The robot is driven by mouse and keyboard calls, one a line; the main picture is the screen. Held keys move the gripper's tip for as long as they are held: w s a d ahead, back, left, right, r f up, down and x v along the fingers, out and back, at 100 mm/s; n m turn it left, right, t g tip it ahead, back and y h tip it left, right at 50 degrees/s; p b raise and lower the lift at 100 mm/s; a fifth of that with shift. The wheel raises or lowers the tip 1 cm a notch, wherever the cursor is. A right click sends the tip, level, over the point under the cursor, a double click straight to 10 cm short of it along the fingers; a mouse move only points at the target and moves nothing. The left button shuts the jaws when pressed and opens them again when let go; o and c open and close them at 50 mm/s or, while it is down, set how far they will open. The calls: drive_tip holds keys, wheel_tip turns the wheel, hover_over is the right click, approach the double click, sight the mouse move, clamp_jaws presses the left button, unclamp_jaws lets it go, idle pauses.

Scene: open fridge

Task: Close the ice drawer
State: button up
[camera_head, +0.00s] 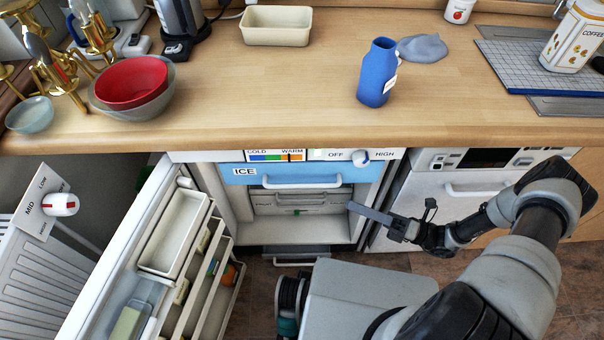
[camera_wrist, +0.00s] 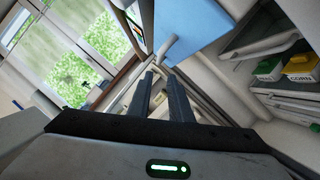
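The ice drawer (camera_head: 285,173) has a light blue front marked ICE and a white bar handle (camera_head: 300,182). It is at the top of the open fridge; how far it is pulled out is hard to tell. My gripper (camera_head: 352,207) is at the fridge's right side, below and right of the drawer front, pointing left. In the wrist view the two dark fingers (camera_wrist: 162,75) stand apart with a narrow empty gap. There the blue drawer front (camera_wrist: 195,28) is above them, with the handle close beyond the fingertips. I cannot tell whether they touch.
The open fridge door (camera_head: 125,240) with bins stands at the left. Lower drawers (camera_head: 290,201) sit below the ice drawer. The counter (camera_head: 280,90) above holds bowls (camera_head: 133,85), a blue bottle (camera_head: 378,75) and a tray (camera_head: 277,28). A yellow corn box (camera_wrist: 301,67) shows inside the fridge.

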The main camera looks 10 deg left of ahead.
sight(300, 185)
drive_tip(key=x, duration=1.6)
drive_tip(key=shift+s+a+r+p, duration=0.2)
drive_tip(key=shift+a+p, duration=0.05)
drive_tip(key=shift+p, duration=0.05)
drive_tip(key=shift+c, duration=0.2)
clamp_jaws()
